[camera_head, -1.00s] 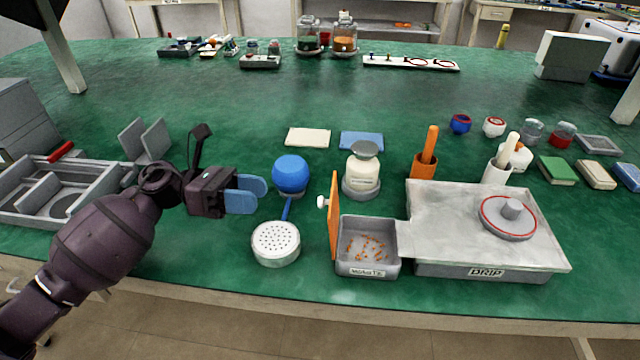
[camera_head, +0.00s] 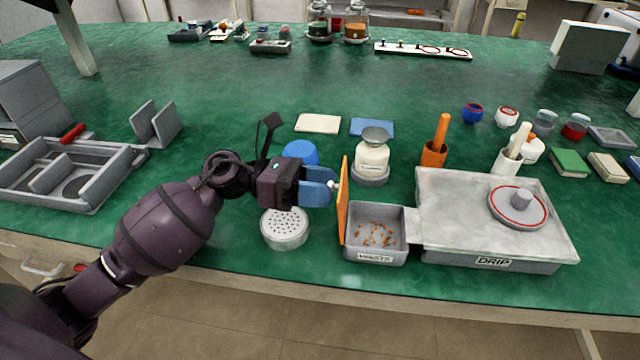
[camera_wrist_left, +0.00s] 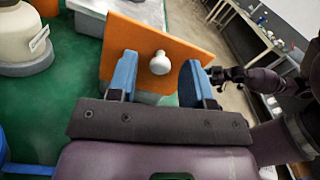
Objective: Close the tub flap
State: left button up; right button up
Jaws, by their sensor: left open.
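The tub (camera_head: 376,236) is a small grey open box with orange bits inside, left of the grey drip tray. Its orange flap (camera_head: 343,200) stands upright at the tub's left side, with a white knob (camera_wrist_left: 160,63) facing my left gripper. My left gripper (camera_head: 332,187) is open, its blue fingers close to the flap. In the left wrist view the knob lies between the two fingers (camera_wrist_left: 158,80), and I cannot tell whether they touch it. The tub is mostly hidden behind the flap there.
A white perforated shaker head (camera_head: 285,228) lies below my left gripper, with a blue ball (camera_head: 301,152) behind it. A cream canister pump (camera_head: 371,160) stands behind the tub. The drip tray (camera_head: 450,205) is at right. A grey divided tray (camera_head: 60,180) is at left.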

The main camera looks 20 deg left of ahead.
pick_arm(q)
grip_shut()
dwell(0.3)
